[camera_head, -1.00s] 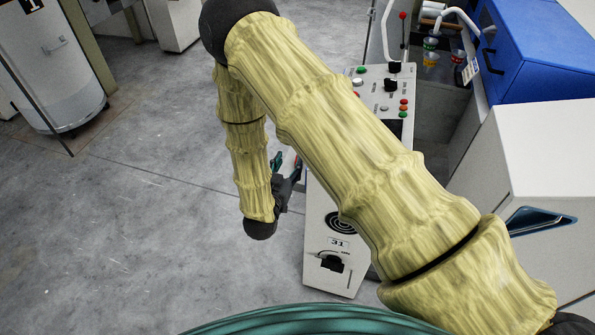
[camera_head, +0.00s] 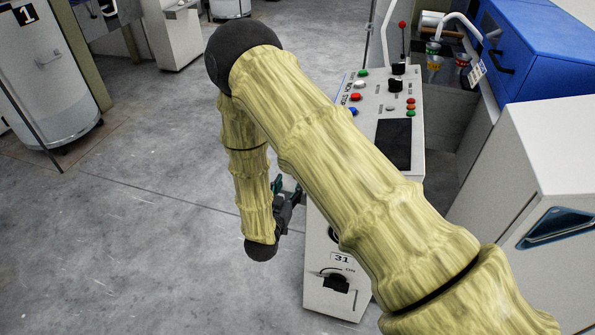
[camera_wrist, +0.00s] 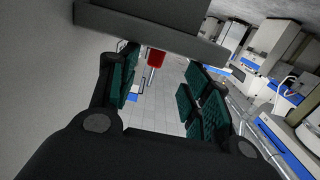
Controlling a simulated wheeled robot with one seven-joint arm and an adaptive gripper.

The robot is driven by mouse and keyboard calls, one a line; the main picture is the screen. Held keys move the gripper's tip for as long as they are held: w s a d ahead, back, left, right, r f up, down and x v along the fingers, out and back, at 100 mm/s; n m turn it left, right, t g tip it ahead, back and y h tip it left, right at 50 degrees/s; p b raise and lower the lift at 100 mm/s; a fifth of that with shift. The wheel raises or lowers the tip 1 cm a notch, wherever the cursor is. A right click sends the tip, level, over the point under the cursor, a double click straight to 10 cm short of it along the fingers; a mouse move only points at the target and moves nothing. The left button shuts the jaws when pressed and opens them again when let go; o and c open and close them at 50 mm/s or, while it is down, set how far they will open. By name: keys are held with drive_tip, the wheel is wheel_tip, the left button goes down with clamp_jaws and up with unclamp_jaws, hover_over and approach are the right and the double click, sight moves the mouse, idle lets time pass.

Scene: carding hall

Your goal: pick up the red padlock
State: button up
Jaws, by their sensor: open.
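The red padlock (camera_wrist: 156,58) shows in the wrist view as a small red body with a thin grey, shackle-like part below it. It lies between the lines of my two fingers, beyond the tips and nearer the left finger. My gripper (camera_wrist: 163,72) is open, its teal-padded fingers apart with nothing held between them. The dark palm parts cover the top and bottom of that view. In the head view my gripper (camera_head: 287,188) is beside the left side of the grey control console; the padlock cannot be made out there.
The control console (camera_head: 341,292), marked 31, has buttons and a dark screen on its sloped top. A white cabinet (camera_head: 550,150) and a blue machine (camera_head: 540,65) stand to the right. A white cylinder (camera_head: 50,85) stands at the left. Open concrete floor (camera_head: 150,230) lies left of my arm.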

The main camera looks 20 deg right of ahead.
drive_tip(key=x, duration=0.3)
drive_tip(key=shift+w+d, duration=0.1)
drive_tip(key=shift+r+p+x, duration=0.2)
drive_tip(key=shift+x, duration=1.15)
drive_tip(key=shift+r+p+x, duration=0.15)
drive_tip(key=shift+x, duration=1.2)
drive_tip(key=shift+d, duration=0.1)
clamp_jaws()
